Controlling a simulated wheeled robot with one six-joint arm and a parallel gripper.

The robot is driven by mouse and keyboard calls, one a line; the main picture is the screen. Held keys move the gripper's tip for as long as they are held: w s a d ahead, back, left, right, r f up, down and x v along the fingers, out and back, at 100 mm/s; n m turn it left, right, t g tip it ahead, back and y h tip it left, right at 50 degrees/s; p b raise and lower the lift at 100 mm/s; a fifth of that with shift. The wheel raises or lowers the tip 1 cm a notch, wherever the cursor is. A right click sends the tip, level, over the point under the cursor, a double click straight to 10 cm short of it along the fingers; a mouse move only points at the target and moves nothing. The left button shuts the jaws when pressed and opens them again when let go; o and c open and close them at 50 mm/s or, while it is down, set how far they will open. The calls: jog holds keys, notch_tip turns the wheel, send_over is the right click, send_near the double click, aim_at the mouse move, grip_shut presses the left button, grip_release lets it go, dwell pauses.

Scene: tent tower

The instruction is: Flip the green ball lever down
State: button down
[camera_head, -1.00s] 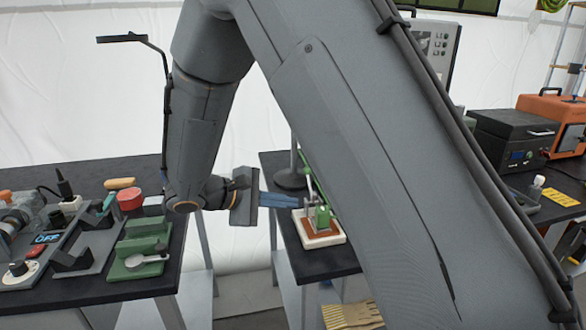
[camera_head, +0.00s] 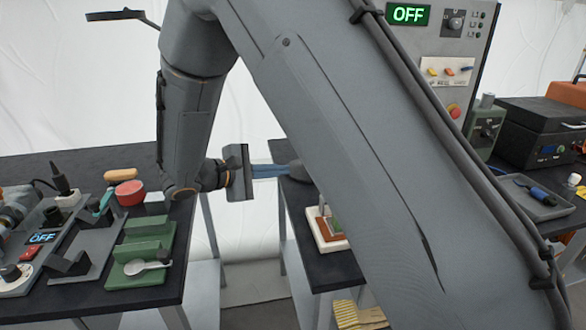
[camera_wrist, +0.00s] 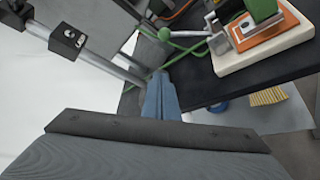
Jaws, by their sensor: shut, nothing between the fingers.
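The lever device has a white base with an orange-brown plate and a green block. In the head view its white base (camera_head: 315,232) stands on the right-hand table, and my arm hides most of the device. In the wrist view the device (camera_wrist: 262,58) is at the upper right. Its pale lever rod (camera_wrist: 188,36) points left, with what looks like a green ball (camera_wrist: 164,34) at its end. My gripper (camera_head: 287,170) is shut and empty, with blue fingers. In the wrist view the fingertips (camera_wrist: 161,76) appear below the ball, apart from it.
A grey pole with a black clamp (camera_wrist: 68,38) and a green cable (camera_wrist: 185,50) are close to the fingers. The left table (camera_head: 90,295) holds a green fixture (camera_head: 142,250) and other tools. A control panel (camera_head: 445,60) reading OFF stands behind my arm.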

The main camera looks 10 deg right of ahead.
jog(key=p+x, duration=0.2)
jog(key=x, duration=0.7)
jog(key=shift+d+f, duration=0.1)
jog(key=shift+d, duration=0.1)
jog(key=shift+s+d+r+p, duration=0.1)
jog(key=shift+s+r+p, duration=0.4)
jog(key=shift+s, duration=0.3)
jog(key=shift+s+d+r+p, duration=0.1)
jog(key=shift+s+r+p, duration=0.3)
jog(key=shift+s+r, duration=0.35)
jog(key=shift+s+a, duration=0.1)
jog(key=shift+a, duration=0.05)
